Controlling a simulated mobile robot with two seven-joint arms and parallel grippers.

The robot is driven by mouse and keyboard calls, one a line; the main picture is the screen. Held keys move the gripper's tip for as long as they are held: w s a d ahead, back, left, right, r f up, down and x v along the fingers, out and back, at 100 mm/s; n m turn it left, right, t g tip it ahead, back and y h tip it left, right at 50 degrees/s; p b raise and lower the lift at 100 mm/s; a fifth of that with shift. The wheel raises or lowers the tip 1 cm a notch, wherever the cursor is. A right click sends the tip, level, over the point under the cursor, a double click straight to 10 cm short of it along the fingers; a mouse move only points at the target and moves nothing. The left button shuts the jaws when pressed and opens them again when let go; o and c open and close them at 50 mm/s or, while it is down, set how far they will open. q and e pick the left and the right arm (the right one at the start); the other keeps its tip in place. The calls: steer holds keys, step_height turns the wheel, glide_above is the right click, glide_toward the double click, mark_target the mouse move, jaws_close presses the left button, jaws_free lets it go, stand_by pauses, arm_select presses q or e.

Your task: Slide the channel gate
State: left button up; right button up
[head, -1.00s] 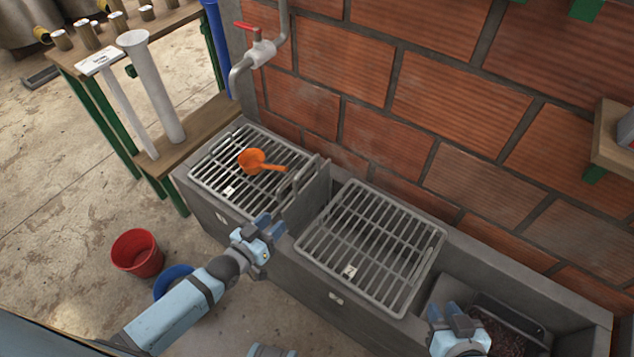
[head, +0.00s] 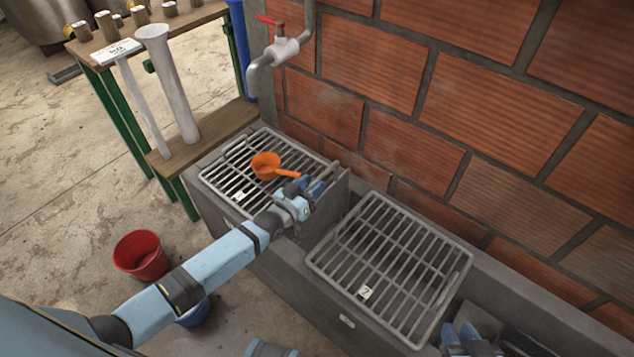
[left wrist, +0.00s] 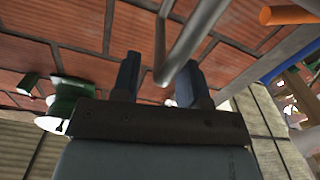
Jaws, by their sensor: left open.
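The grey channel gate (head: 335,200) stands upright between the two slatted grates, with a bar handle on its near-left side. My left gripper (head: 312,187) is open at that handle and partly hides it. In the left wrist view, the grey handle bar (left wrist: 192,40) runs down between the two fingers of the left gripper (left wrist: 160,82). The fingers are apart on either side of it, and I cannot tell whether either touches it. My right gripper (head: 460,336) is at the lower right edge, beyond the second grate, with its fingers apart and nothing seen between them.
An orange ladle (head: 267,166) lies on the left grate (head: 240,170), close to my left gripper. The right grate (head: 385,265) is bare except for a small label. A brick wall (head: 460,110) bounds the back. A red bucket (head: 140,258) stands on the floor at left.

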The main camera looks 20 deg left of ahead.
mark_target(318, 201)
arm_select(q)
steer(key=shift+x, duration=1.2)
arm_select(e)
steer(key=shift+r, duration=0.1)
